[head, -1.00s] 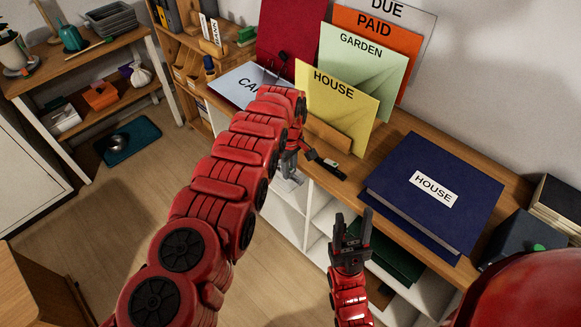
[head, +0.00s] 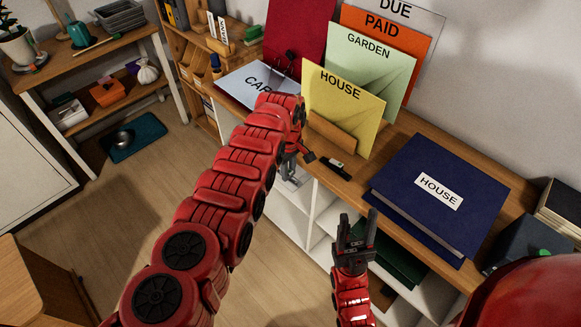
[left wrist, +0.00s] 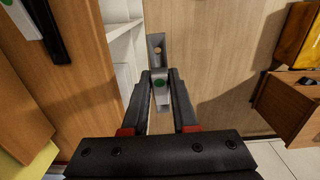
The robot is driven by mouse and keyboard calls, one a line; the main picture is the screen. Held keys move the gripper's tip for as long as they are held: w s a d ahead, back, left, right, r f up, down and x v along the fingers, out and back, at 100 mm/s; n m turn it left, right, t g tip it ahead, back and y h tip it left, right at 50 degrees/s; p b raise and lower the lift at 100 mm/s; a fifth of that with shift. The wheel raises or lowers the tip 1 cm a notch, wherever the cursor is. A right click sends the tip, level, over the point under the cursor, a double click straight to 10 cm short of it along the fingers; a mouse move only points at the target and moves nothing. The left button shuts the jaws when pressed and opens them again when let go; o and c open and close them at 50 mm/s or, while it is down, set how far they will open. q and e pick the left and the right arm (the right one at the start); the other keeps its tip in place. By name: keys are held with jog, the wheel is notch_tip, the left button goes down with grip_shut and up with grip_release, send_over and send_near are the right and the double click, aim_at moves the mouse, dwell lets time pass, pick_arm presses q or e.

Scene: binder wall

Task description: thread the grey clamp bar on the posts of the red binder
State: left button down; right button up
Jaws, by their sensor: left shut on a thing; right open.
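The red binder (head: 297,32) is open at the back of the counter, its cover upright and white sheets marked "CAR" (head: 248,82) lying in front. Dark, thin parts rise near its hinge; I cannot tell the posts clearly. My left gripper (left wrist: 160,82) is shut on the grey clamp bar (left wrist: 156,50), a bar with a hole near its far end and a green dot between the fingers. It is held over the floor just off the counter's front edge. In the head view my arm partly hides this gripper (head: 291,166). My right gripper (head: 357,228) is open and empty.
A yellow HOUSE envelope (head: 343,100) in a wooden holder stands right of the binder. A black object (head: 336,167) lies near the counter edge. A closed blue HOUSE binder (head: 438,192) lies further right. White shelves are below the counter; the floor is open.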

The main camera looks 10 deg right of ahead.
pick_arm(q)
jog(key=shift+d, duration=0.1)
jog(key=shift+w+a+f, duration=0.1)
jog(key=shift+a+f, duration=0.1)
jog(key=shift+a, duration=0.3)
jog(key=shift+f, duration=0.15)
jog(key=shift+w+a+f, duration=0.1)
jog(key=shift+a+f, duration=0.25)
jog(key=shift+a, duration=0.05)
jog(key=shift+w+a+f, duration=0.2)
jog(key=shift+a+f, duration=0.45)
jog(key=shift+a, duration=0.3)
jog(key=shift+w+a+f, duration=0.15)
jog(key=shift+a+f, duration=0.5)
jog(key=shift+a, duration=0.3)
